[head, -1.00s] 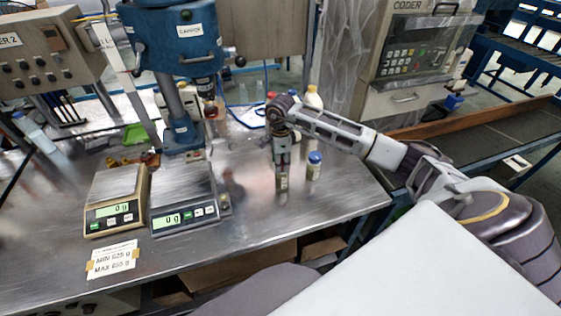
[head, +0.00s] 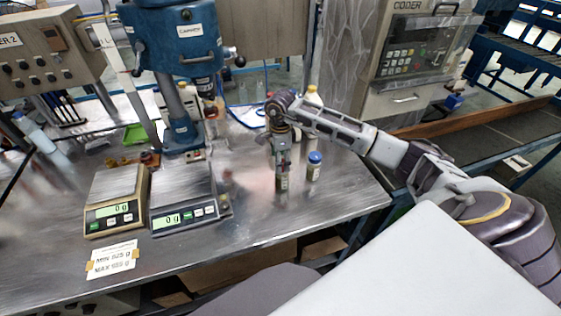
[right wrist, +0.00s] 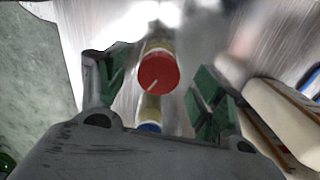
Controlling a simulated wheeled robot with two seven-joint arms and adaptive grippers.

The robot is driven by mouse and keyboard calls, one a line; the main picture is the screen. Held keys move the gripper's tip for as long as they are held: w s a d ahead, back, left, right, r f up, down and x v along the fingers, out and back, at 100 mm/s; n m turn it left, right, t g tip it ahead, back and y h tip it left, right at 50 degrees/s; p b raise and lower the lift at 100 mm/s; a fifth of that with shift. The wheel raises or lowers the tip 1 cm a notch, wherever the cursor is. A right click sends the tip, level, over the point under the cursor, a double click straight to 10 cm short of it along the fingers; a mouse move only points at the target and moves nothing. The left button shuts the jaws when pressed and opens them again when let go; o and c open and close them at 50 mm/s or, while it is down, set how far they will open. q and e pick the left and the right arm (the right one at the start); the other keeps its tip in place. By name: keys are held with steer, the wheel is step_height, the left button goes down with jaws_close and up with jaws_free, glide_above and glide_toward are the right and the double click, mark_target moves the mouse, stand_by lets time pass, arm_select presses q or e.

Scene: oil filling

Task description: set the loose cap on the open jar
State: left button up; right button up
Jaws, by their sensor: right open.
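A red round cap with a white mark (right wrist: 158,73) shows in the right wrist view, on or in front of a yellowish jar body; I cannot tell whether it is seated. My right gripper (right wrist: 158,82) is open, its green-padded fingers on either side of the cap with gaps. In the head view the right gripper (head: 281,150) points down over a small jar (head: 282,183), whose top is hidden by the gripper. A blue-capped jar (head: 314,166) stands just right of it. A blue and yellow piece (right wrist: 150,122) shows below the red cap. My left gripper is out of view.
Two scales (head: 115,203) and (head: 184,216) reading 0 g stand to the left, under a blue press (head: 178,40). A pale bottle (right wrist: 283,118) is close to the right finger. The steel table (head: 250,225) is clear in front.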

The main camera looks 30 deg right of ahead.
step_height(320, 180, up, 11)
steer(key=shift+f, duration=0.2)
stand_by(0.3)
stand_by(0.7)
